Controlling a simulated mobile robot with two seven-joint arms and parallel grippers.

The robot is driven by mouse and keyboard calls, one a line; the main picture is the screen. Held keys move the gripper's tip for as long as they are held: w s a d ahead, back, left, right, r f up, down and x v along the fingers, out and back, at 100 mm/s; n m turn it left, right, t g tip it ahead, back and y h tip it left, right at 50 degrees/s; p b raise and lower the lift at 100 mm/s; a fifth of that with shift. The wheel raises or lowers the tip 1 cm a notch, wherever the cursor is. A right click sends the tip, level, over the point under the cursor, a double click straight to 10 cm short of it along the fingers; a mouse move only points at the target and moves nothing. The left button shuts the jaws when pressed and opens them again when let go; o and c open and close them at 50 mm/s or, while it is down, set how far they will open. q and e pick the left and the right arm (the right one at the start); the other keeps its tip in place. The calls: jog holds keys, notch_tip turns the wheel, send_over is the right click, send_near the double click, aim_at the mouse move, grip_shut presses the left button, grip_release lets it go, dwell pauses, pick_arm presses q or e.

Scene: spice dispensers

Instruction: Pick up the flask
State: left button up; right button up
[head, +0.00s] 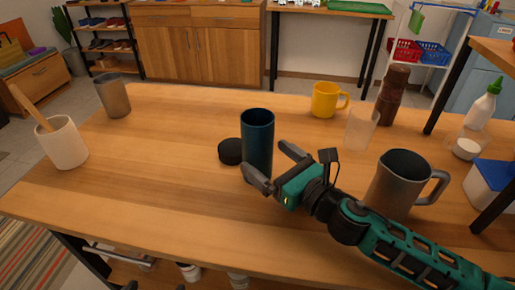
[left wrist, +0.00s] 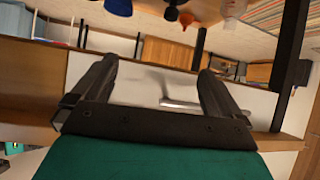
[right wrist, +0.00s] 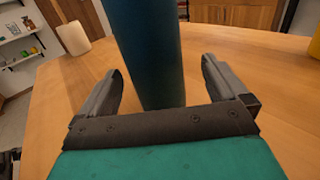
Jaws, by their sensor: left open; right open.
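The flask is a tall dark blue open-topped cylinder (head: 257,143) standing upright mid-table. A round black lid (head: 230,151) lies just left of it. My right gripper (head: 266,160) is open at the near right side of the flask, fingers spread toward it. In the right wrist view the flask (right wrist: 150,60) stands between the lines of the two fingers (right wrist: 162,85), with gaps on both sides; its top is out of frame. My left gripper (left wrist: 155,85) shows only in the left wrist view, open and empty, facing a pale panel with a handle.
A grey mug (head: 392,185) stands close to my right arm. A clear cup (head: 361,128), a yellow mug (head: 324,100) and a brown grinder (head: 394,95) stand behind. A white utensil pot (head: 62,143) and grey tumbler (head: 113,96) stand left. The table (head: 170,185) front left is clear.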

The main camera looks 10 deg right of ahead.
aim_at(252, 145)
jog(key=shift+w+a+r, duration=0.15)
jog(key=shift+w+a, duration=0.15)
jog(key=shift+w, duration=0.15)
jog(key=x, duration=0.3)
jog(key=shift+w+a+r, duration=0.1)
jog(key=shift+a+r, duration=0.15)
jog(key=shift+a, duration=0.05)
jog(key=shift+w+a, duration=0.25)
jog(key=shift+w, duration=0.15)
jog(key=shift+c, duration=0.4)
jog(key=c, duration=1.1)
jog(key=shift+r, duration=0.1)
